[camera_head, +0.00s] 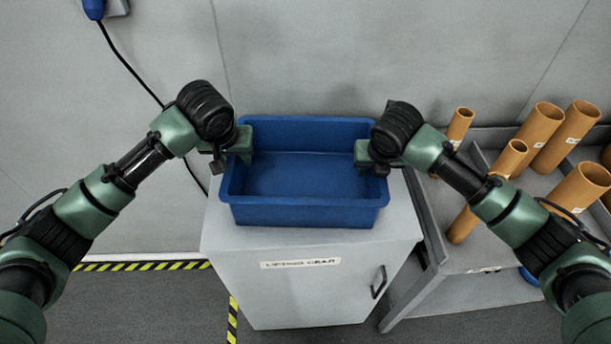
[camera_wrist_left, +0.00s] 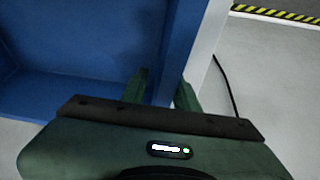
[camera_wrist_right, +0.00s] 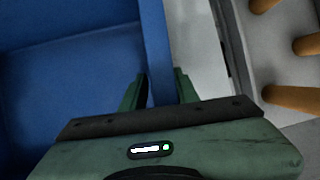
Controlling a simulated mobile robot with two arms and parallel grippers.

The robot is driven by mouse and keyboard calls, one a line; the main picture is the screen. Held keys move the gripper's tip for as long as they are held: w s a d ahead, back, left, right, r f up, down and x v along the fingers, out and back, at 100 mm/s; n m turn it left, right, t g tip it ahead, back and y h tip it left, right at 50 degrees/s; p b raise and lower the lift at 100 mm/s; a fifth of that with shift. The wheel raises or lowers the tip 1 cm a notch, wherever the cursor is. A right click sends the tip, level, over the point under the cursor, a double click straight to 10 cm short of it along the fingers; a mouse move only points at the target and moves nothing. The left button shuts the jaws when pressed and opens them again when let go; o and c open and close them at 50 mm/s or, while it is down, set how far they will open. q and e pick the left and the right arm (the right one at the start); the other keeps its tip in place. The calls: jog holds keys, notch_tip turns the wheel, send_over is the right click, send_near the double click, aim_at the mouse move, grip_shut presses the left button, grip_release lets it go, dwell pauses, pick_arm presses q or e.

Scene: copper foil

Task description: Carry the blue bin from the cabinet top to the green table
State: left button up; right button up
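The blue bin (camera_head: 305,213) is empty and stands upright on the light grey cabinet (camera_head: 300,240). My left gripper (camera_head: 238,147) is at the bin's left wall. In the left wrist view its fingers (camera_wrist_left: 160,92) are apart, one inside the bin and one outside the wall. My right gripper (camera_head: 366,154) is at the bin's right wall. In the right wrist view its fingers (camera_wrist_right: 160,92) also straddle the wall (camera_wrist_right: 156,50), with gaps visible beside it. The green table is not in view.
A grey rack (camera_head: 465,255) with several brown cardboard tubes (camera_head: 540,130) stands close on the right. The grey wall (camera_head: 320,60) is right behind the cabinet. A black cable (camera_head: 130,67) hangs at the left. Yellow-black tape (camera_head: 140,265) marks the floor, which is clear at the front left.

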pick_arm(q)
grip_shut()
pick_arm(e)
grip_shut()
jog(key=shift+r, duration=0.1)
dwell(1.1)
